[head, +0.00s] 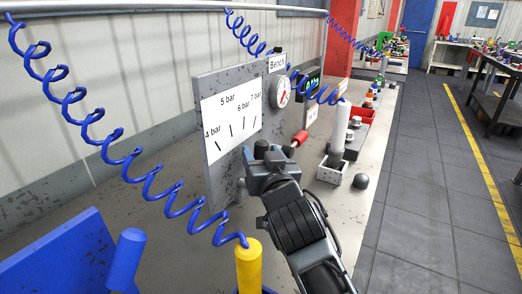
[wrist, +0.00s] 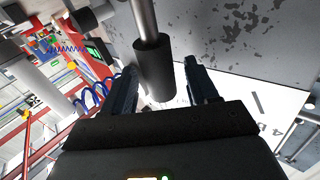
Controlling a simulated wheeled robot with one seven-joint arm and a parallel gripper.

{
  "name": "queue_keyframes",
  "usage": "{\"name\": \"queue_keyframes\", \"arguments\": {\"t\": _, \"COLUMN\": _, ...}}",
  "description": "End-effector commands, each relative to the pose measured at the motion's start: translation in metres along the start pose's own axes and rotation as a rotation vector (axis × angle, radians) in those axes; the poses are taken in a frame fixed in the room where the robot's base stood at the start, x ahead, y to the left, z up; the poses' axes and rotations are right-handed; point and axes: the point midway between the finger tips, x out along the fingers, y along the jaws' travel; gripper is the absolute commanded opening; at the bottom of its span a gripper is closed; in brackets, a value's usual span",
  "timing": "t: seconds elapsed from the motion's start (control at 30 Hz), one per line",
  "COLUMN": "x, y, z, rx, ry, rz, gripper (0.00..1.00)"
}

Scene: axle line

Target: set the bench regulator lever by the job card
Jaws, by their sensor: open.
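The regulator panel (head: 213,84) stands upright on the bench, with a white scale (head: 240,108) marked 4, 5, 6 and 7 bar and a round gauge (head: 280,91) at its right. In the wrist view a metal rod with a black grip (wrist: 153,65), which looks like the lever, lies between my gripper's fingers (wrist: 160,75). The fingers are open, with a gap at the right; I cannot tell the exact depth. I cannot pick out a readable job card.
A red-handled item (head: 299,138) is just beyond my gripper. A white bottle (head: 340,126) stands in a small tray, near a dark dome (head: 360,181). Coiled blue hoses (head: 120,150) hang at the left above a yellow cylinder (head: 249,265).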

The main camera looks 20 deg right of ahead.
Motion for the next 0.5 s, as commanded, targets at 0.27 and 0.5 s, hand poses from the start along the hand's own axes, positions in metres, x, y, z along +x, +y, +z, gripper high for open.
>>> {"name": "queue_keyframes", "arguments": {"t": 0.27, "x": 0.0084, "y": 0.0001, "z": 0.0004, "rx": 0.0, "ry": 0.0, "rz": 0.0, "gripper": 0.58}}
{"name": "queue_keyframes", "arguments": {"t": 0.5, "x": 0.008, "y": 0.0001, "z": 0.0004, "rx": 0.0, "ry": 0.0, "rz": 0.0, "gripper": 0.47}}
